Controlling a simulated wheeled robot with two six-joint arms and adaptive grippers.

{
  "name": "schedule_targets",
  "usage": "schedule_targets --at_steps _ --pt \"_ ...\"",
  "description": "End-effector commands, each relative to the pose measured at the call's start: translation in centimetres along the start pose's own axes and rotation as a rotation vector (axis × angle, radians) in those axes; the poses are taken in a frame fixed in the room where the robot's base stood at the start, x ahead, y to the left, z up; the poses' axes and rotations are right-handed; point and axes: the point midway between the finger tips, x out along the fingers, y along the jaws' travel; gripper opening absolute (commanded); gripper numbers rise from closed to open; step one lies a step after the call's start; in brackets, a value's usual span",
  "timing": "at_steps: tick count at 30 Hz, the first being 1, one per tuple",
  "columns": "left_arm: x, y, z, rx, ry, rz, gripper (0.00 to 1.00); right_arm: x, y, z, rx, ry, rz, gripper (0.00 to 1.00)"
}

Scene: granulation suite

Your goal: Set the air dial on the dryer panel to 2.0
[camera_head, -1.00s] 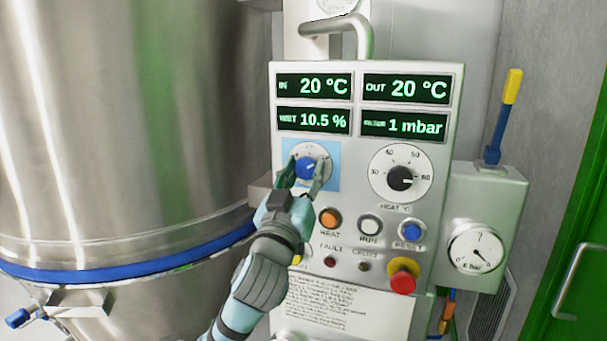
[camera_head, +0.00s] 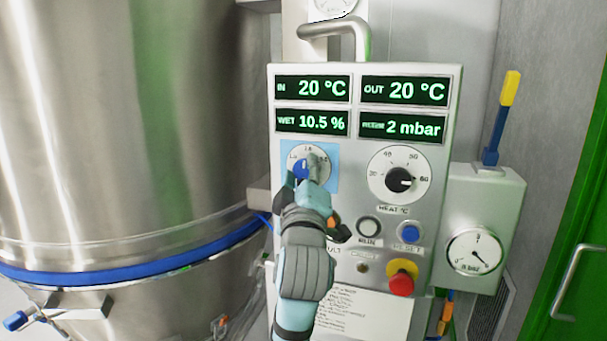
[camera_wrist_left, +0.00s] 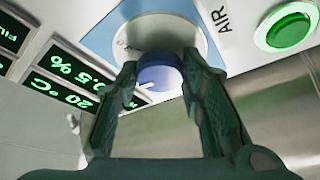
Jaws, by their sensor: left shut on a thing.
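The air dial's blue knob (camera_head: 299,168) sits on a round white scale on a light-blue patch of the dryer panel (camera_head: 350,160). The fingers partly cover the scale in the head view, so I cannot tell the setting. My left gripper (camera_head: 304,174) is shut on the knob, one finger on each side. In the left wrist view, the knob (camera_wrist_left: 160,78) lies between the fingertips, with its white pointer mark toward the lower left and the AIR label beside the scale. My right gripper is not in view.
The heat dial (camera_head: 400,180) is to the right. The reset button (camera_head: 410,232) and red emergency stop (camera_head: 401,282) are below it. A pressure gauge (camera_head: 474,253) is at the right. A steel vessel (camera_head: 120,120) fills the left. A green button (camera_wrist_left: 290,30) is lit near the AIR label.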

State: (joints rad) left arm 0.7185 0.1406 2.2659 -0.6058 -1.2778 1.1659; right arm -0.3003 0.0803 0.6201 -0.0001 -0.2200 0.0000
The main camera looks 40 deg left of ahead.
Motion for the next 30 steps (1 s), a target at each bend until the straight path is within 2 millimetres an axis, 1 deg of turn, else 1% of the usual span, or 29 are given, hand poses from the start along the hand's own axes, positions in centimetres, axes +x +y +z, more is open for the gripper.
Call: schedule_targets --at_steps 3,9,25,26,27,29,30 --pt "0.01 0.04 0.01 -0.058 -0.001 -0.025 0.08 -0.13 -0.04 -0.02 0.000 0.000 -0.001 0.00" --pt "0.00 0.02 0.05 -0.117 -0.002 -0.051 0.08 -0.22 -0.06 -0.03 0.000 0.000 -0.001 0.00" --pt "0.01 0.02 0.03 -0.138 -0.001 -0.059 0.08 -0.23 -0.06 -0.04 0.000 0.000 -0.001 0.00" --pt "0.01 0.02 0.02 -0.138 -0.001 -0.059 0.40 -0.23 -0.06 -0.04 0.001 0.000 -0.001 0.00" --pt "0.01 0.02 0.02 -0.138 -0.001 -0.059 0.47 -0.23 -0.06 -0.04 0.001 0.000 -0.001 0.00" --pt "0.01 0.03 0.02 -0.138 -0.001 -0.058 0.56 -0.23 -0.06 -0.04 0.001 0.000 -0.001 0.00" --pt "0.01 0.03 0.01 -0.138 -0.001 -0.058 0.56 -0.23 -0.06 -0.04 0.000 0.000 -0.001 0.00"
